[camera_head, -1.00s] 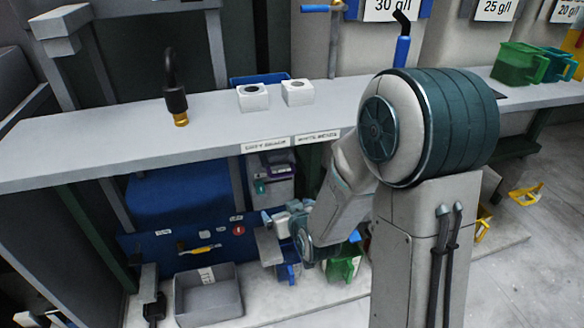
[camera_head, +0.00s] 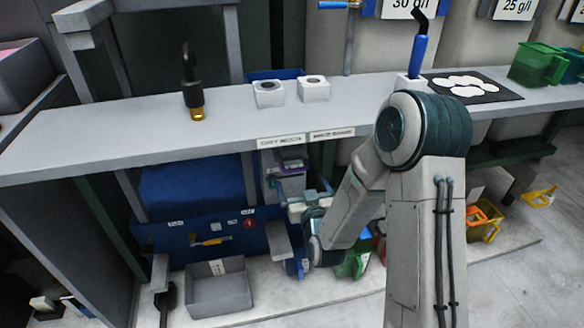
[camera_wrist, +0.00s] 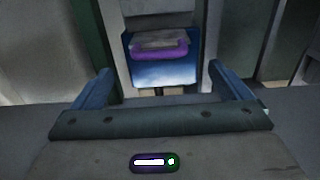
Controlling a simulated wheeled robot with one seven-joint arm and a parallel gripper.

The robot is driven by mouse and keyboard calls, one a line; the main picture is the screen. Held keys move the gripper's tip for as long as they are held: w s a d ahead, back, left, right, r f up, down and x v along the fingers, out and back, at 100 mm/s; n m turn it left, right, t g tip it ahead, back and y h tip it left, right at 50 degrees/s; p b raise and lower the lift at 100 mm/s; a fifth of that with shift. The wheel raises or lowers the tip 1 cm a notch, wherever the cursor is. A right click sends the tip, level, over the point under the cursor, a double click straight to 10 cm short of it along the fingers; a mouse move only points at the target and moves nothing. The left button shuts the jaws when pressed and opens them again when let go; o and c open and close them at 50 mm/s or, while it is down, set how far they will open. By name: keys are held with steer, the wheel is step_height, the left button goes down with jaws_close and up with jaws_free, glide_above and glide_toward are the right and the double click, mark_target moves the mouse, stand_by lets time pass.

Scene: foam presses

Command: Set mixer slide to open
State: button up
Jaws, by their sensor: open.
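A yellow handle (camera_head: 212,241) sits on the blue mixer panel (camera_head: 165,236) under the bench, among small white labels and a red round mark. I take it for the mixer slide, but its label text is too small to read. My gripper (camera_head: 304,196) is to the right of the panel, below the bench edge, apart from the handle. In the wrist view my gripper (camera_wrist: 158,76) is open, with nothing between its fingers. Beyond them is a blue block with a purple band (camera_wrist: 160,52). The yellow handle does not show in the wrist view.
The bench top (camera_head: 130,130) overhangs the panel. A grey bin (camera_head: 222,292) stands on the floor slab below it. A grey block (camera_head: 278,240) stands between the panel and my gripper. Green and blue containers (camera_head: 352,262) are close below my arm.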

mark_target(292, 159)
steer(key=x, duration=0.8)
steer(key=shift+w+b, duration=0.25)
steer(key=shift+b, duration=0.1)
steer(key=shift+a, duration=0.1)
